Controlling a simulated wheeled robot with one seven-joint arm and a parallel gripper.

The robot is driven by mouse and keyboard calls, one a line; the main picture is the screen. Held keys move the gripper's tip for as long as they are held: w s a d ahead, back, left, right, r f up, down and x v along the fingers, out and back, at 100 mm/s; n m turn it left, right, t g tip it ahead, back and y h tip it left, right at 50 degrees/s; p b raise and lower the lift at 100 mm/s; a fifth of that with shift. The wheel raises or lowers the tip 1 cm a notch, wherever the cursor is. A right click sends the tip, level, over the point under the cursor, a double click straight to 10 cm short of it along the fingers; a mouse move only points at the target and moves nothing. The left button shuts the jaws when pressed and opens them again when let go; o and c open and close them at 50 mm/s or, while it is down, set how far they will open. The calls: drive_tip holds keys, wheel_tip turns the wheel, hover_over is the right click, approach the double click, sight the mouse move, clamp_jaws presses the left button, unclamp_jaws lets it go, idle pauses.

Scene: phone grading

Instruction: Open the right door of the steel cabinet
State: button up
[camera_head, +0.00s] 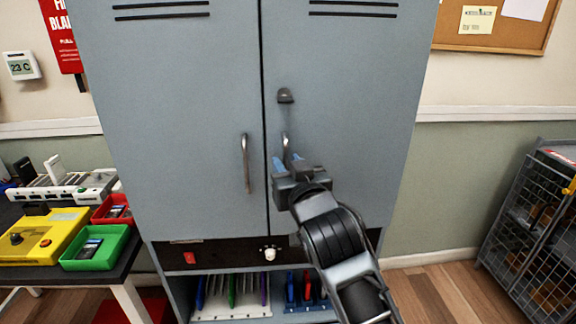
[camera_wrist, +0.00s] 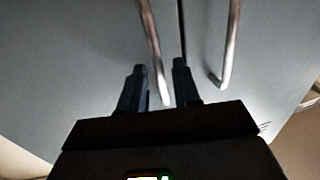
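The grey steel cabinet has two doors. The right door (camera_head: 350,150) and left door (camera_head: 180,120) are both shut, with a dark seam between them. The right door's handle (camera_head: 286,145) is a vertical metal bar near the seam, its lower part hidden by my gripper (camera_head: 294,163). The left door's handle (camera_head: 245,163) is free. In the wrist view, my gripper (camera_wrist: 159,66) has its fingers apart. One bar handle (camera_wrist: 154,50) shows in the gap between them, and the other handle (camera_wrist: 231,45) stands outside. I cannot tell whether either finger touches the bar.
A dark lock or knob (camera_head: 285,95) sits above the right handle. An open shelf below holds racks of coloured items (camera_head: 232,290). A table with a green tray (camera_head: 97,247) and yellow device stands left. A wire cage (camera_head: 535,235) stands right; floor between is clear.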

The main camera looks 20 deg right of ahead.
clamp_jaws()
idle(1.2)
